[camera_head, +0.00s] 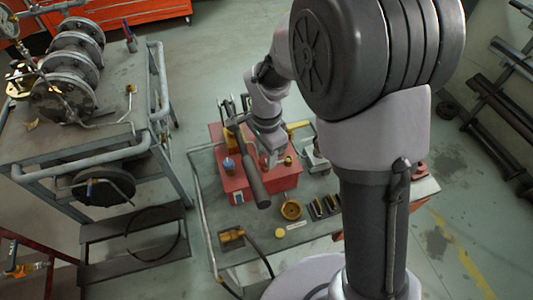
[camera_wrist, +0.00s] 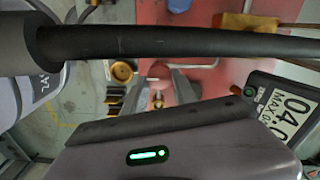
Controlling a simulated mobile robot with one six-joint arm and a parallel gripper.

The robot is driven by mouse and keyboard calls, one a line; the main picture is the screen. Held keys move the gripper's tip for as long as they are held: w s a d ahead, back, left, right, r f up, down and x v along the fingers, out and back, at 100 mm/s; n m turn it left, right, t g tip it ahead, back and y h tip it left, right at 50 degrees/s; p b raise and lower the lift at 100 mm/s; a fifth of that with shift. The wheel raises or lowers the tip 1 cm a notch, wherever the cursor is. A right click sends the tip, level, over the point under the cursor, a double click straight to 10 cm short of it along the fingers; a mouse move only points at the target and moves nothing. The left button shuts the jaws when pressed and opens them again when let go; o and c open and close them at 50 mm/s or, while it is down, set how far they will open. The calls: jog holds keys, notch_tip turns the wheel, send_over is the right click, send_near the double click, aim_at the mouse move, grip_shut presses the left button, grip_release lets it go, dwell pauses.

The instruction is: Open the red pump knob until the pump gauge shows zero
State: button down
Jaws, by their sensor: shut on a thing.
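The red pump box (camera_head: 277,181) sits on the grey work table, with a long black lever (camera_head: 252,170) across its front left side. My gripper (camera_head: 271,160) points down at the top of the box. In the wrist view its two grey fingers (camera_wrist: 158,92) stand on either side of a small knob (camera_wrist: 157,99) on the red pump surface; they are shut on it, though the knob is small and partly hidden. The black lever (camera_wrist: 190,42) crosses the wrist view close to the camera. A round gauge (camera_head: 9,25) shows at the far left; its reading is too small to tell.
A brass ring (camera_head: 291,209), a yellow cap (camera_head: 280,232), black pieces (camera_head: 325,206) and a brass fitting with a hose (camera_head: 232,237) lie on the table front. A bench (camera_head: 60,151) with flanged valve parts stands left. A dark panel marked "04.0" (camera_wrist: 285,105) is close at right.

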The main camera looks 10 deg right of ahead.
jog(key=shift+n, duration=0.3)
jog(key=shift+w+a+n+p, duration=0.1)
jog(key=shift+n+p, duration=0.75)
jog(key=shift+n, duration=1.85)
jog(key=c, duration=1)
grip_release()
notch_tip(320, 180, up, 18)
jog(key=p, duration=0.5)
jog(key=shift+f+p, duration=0.25)
jog(key=shift+p, duration=0.1)
